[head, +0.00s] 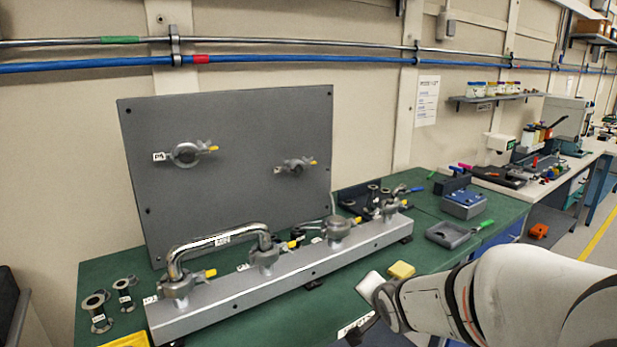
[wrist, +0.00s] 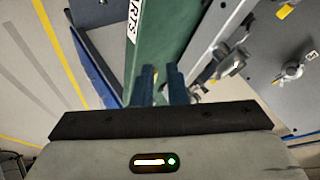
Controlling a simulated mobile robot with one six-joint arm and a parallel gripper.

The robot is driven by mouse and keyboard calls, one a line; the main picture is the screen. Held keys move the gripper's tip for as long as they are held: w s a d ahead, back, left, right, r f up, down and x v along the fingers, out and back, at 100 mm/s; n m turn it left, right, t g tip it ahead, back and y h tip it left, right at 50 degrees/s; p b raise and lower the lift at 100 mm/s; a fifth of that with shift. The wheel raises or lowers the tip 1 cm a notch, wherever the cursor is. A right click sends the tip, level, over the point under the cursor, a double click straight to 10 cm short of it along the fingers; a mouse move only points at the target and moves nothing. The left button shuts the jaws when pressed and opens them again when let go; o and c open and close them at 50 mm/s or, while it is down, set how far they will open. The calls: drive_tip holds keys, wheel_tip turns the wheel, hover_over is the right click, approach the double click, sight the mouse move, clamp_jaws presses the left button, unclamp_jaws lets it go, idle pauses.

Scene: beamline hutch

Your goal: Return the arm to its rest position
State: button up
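My arm (head: 500,300) reaches in from the lower right in the head view, in front of the green bench (head: 290,325). In the wrist view, the two dark blue fingers of my gripper (wrist: 162,82) stand apart with a narrow gap. Green bench surface shows between them, and they hold nothing. The bench edge with its "PARTS" label (wrist: 133,20) lies beyond the fingertips. In the head view my gripper is mostly hidden or cut off at the lower edge, near that label (head: 355,325).
A grey manifold rail (head: 300,270) with clamps and a bent pipe (head: 215,243) runs along the bench. A grey panel (head: 240,140) stands behind it. A yellow block (head: 401,270) and a grey tray (head: 452,235) lie near my arm. Open floor (wrist: 40,60) shows left in the wrist view.

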drive_tip(key=s+d+n+g, duration=0.1)
drive_tip(key=s+n+g, duration=0.6)
drive_tip(key=s, duration=1.3)
drive_tip(key=shift+s+r+n, duration=0.15)
drive_tip(key=shift+r+n, duration=0.2)
drive_tip(key=shift+n, duration=0.65)
